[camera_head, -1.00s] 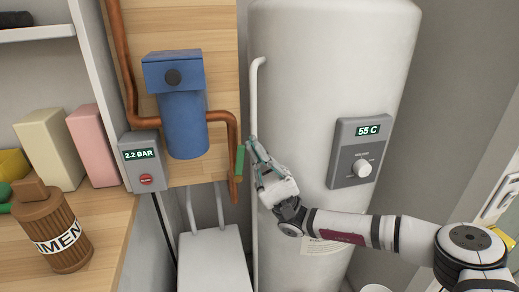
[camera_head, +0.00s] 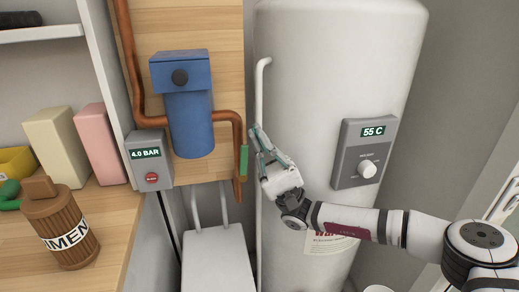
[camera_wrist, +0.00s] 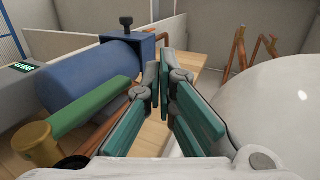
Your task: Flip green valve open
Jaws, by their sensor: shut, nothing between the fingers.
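The green valve handle (camera_head: 244,160) hangs upright on the copper pipe, right of the blue filter. In the wrist view the green handle (camera_wrist: 92,105) is a long bar at the left, joined to a brass-coloured end (camera_wrist: 36,142). My gripper (camera_head: 256,130) is just right of the handle, with its teal fingers pointing up and left in front of the white tank. In the wrist view my gripper (camera_wrist: 166,72) is shut and empty, and the handle lies outside the fingers, to their left. A small gap seems to separate them.
The blue filter (camera_head: 190,124) and copper pipe (camera_head: 225,115) are on the wooden panel. A grey box (camera_head: 148,160) reads 4.0 BAR. The white tank (camera_head: 320,80) with its 55 C control box (camera_head: 362,153) stands close behind my gripper. A white box (camera_head: 217,262) is below.

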